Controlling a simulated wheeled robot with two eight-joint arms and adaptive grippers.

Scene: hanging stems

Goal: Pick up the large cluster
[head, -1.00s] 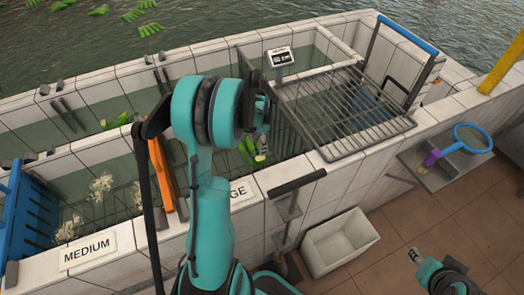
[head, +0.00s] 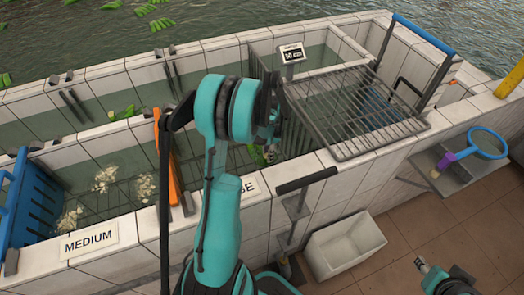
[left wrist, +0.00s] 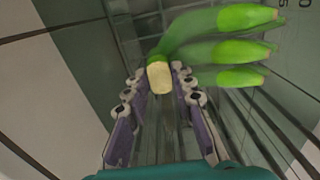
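The large green cluster (head: 257,156) hangs in the tank compartment behind the partly covered label ending in "GE". In the head view my left arm and gripper hide much of it. In the left wrist view its green fingers (left wrist: 225,50) point right, and its pale cut stem end (left wrist: 160,77) lies between my left gripper's fingertips. My left gripper (left wrist: 160,88) is open, with its fingers on either side of the stem; I cannot tell whether they touch it. It also shows in the head view (head: 271,148). My right gripper (head: 422,266) is low at the bottom right, its fingers unclear.
A wire rack (head: 355,112) and a small display (head: 291,54) stand right of the cluster. An orange bar (head: 165,160) and blue crate (head: 32,200) are on the left. A white bin (head: 343,245) stands on the floor; a blue hoop (head: 487,144) is on a side shelf.

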